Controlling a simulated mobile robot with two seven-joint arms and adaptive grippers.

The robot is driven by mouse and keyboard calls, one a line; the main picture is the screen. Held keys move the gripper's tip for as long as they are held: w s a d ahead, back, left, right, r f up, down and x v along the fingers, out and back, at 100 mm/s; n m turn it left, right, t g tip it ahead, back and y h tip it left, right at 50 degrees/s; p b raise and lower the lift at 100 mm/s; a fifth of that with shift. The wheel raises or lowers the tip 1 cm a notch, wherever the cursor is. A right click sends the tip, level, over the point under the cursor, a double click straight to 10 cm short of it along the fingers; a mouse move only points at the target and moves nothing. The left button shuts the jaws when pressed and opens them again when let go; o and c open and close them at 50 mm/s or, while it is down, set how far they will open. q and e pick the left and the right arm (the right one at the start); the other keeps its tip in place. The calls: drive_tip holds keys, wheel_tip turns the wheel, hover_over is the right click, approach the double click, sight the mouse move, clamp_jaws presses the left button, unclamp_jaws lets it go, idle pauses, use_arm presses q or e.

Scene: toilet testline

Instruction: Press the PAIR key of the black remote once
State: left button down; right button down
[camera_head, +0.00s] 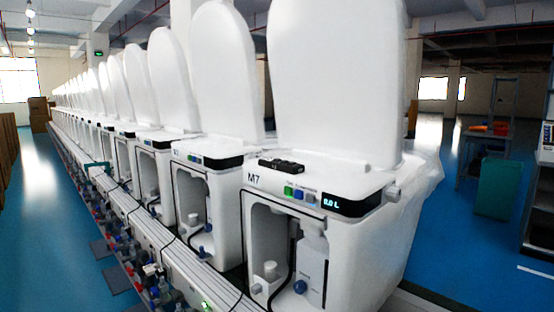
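The black remote (282,166) lies on the white top of the nearest toilet unit, marked M7 (345,183), at its left side. It is small and dark with a few raised bumps on top. Its key labels, including PAIR, are too small to read. Neither of my grippers is in view.
A raised white lid (335,80) stands right behind the remote. A long row of similar units runs back to the left, above pipes and valves (150,265). Blue floor (455,265) is open at right, before a green bin (498,188) and a table (485,140).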

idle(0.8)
